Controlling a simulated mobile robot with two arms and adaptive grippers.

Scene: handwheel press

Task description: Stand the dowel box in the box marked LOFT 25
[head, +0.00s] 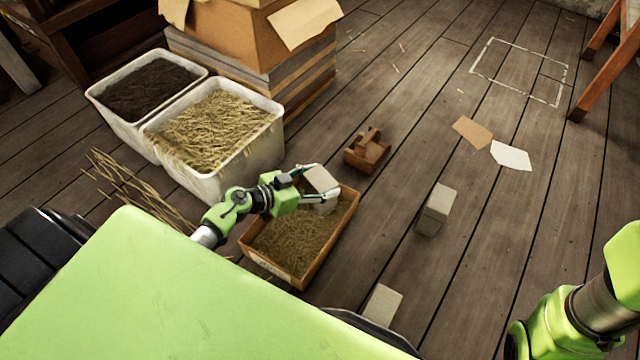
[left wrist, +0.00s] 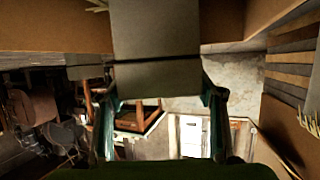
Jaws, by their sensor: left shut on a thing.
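My left gripper (head: 327,183) is shut on a small grey-beige box (head: 319,178), likely the dowel box, with a finger on each side. It holds the box over the far end of a shallow wooden box (head: 343,224) with straw-like filling. A label shows on the near side of the wooden box, too small to read. I cannot tell whether the held box touches the filling. In the left wrist view the held box (left wrist: 155,45) fills the upper middle between the fingers. My right arm shows at the lower right of the head view; its gripper is out of view.
Two white tubs (head: 262,150) (head: 112,128) stand behind on the left, below a cardboard box (head: 235,40). A small wooden object (head: 367,152) lies beyond the wooden box. Similar grey-beige boxes (head: 436,210) (head: 382,304) stand to the right. Floor (head: 480,260) at right is mostly clear.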

